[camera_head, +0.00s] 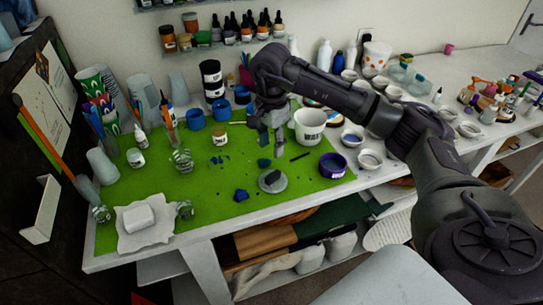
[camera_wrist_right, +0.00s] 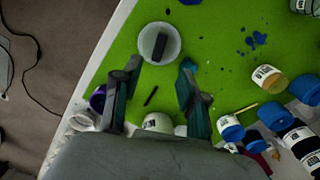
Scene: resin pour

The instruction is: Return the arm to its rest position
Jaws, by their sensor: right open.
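My right arm reaches in from the right in the head view. Its gripper (camera_head: 266,137) hangs over the green mat (camera_head: 220,200), pointing down. In the right wrist view the two fingers of this gripper (camera_wrist_right: 158,88) stand apart with nothing between them but mat and a thin dark stick. A round grey disc (camera_head: 281,183) with a dark block on it lies on the mat; it also shows in the right wrist view (camera_wrist_right: 173,45), beyond the fingertips. My left gripper is not in view.
A white bucket (camera_head: 309,126) stands right of the gripper, a purple cup (camera_head: 332,165) in front of it. Blue-lidded jars (camera_head: 195,119) and black jars (camera_head: 211,75) stand behind and left. Blue blobs lie on the mat. Small bowls (camera_head: 370,159) crowd the right. Mat's left-centre is fairly clear.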

